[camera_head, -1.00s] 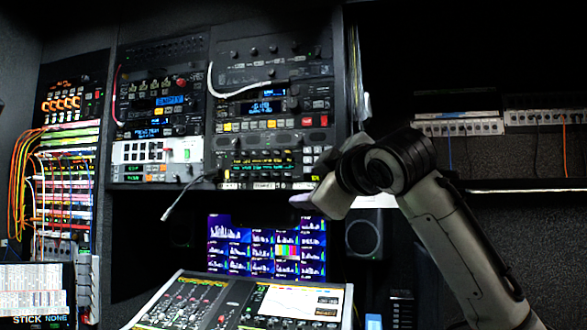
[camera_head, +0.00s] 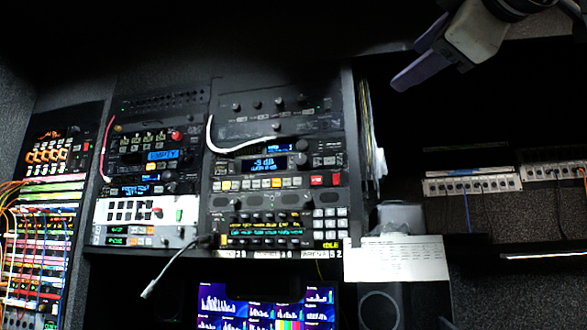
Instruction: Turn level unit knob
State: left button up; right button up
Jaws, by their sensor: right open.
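A rack unit with a blue display (camera_head: 265,164) that seems to read a dB value sits in the right rack column; it looks like the level unit, but its label is too small to read. A dark round knob (camera_head: 302,160) is at the right of the display, with another knob (camera_head: 302,145) just above. My right gripper (camera_head: 407,66) is at the top right, its purple-grey fingers apart and empty. It is up and to the right of the unit, apart from it. My left gripper is out of view.
A white cable (camera_head: 232,149) loops over the unit's upper left. Below are lit button rows and a green-text panel (camera_head: 265,232). A paper sheet (camera_head: 397,258) hangs at the right, by a speaker (camera_head: 380,306). Dark open shelf space lies right of the rack.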

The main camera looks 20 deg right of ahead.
aim_at(301, 160)
jog(key=i, duration=1.55)
